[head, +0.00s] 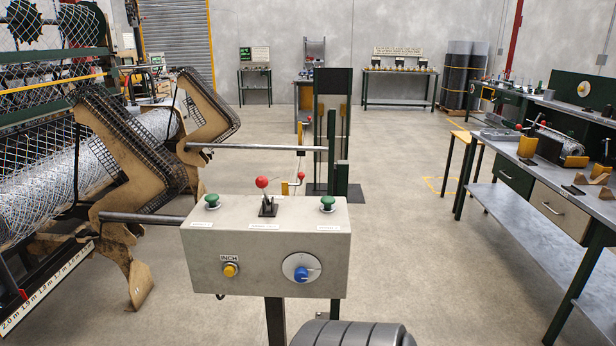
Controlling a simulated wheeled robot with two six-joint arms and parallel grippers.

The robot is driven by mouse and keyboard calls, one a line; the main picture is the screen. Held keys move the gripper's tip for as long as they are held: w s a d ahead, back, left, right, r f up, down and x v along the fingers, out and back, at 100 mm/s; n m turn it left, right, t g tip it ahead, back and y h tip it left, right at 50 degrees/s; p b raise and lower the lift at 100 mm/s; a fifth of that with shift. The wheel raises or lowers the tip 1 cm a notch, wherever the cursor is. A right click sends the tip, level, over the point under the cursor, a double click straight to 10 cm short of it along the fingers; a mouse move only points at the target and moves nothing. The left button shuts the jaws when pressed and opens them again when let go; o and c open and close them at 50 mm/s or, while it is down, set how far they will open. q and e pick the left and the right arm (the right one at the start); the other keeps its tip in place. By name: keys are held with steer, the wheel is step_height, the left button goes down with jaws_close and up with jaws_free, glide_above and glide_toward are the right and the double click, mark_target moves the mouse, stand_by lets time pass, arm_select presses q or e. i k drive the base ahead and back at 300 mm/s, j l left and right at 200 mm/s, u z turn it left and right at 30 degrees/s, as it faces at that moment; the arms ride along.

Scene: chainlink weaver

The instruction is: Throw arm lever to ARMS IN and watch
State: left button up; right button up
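A grey control box (265,270) stands on a post in front of me. On its top, between two green knobs, a lever with a red ball (262,183) rises from a black slotted base (268,208). The lever leans slightly left. The small labels on the box top are too small to read, so I cannot tell which lever position is ARMS IN. At the left, two large tan arms (118,165) with dark toothed edges stand beside the mesh roll (40,195).
The box front has a yellow INCH button (230,269) and a blue dial knob (303,274). Horizontal metal bars extend from the tan arms toward the box. A workbench (510,215) with tools runs along the right. The floor between box and bench is clear.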

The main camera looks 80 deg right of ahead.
mark_target(261, 182)
steer(key=z, duration=2.05)
steer(key=l, duration=0.1)
